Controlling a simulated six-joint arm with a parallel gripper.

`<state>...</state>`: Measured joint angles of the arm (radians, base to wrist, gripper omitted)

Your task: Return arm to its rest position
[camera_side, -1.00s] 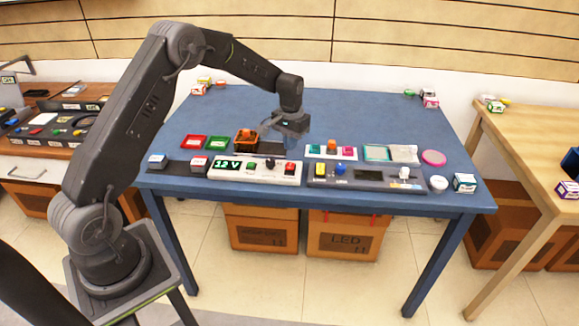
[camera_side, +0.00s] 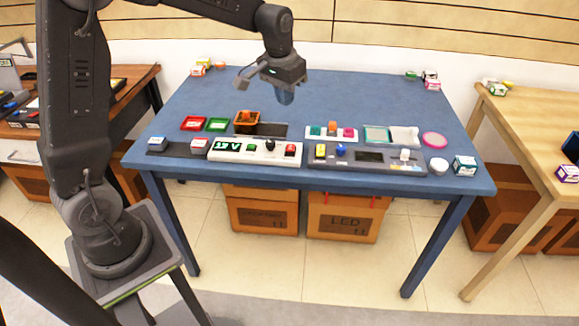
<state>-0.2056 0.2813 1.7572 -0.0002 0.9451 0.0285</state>
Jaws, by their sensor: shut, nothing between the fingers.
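My gripper (camera_side: 285,95) is at the end of my dark grey arm, raised above the back part of the blue table (camera_side: 350,100). It points downward, is shut, and holds nothing. It is clear of the objects along the table's front. My arm reaches in from the left, and its upper part runs out of the top of the picture.
A white 12 V panel (camera_side: 255,150), a grey panel with a screen (camera_side: 366,158), an orange bin (camera_side: 246,121), red (camera_side: 194,123) and green (camera_side: 217,124) trays line the table's front. Small boxes (camera_side: 431,80) sit at the back corners. The table's middle back is free.

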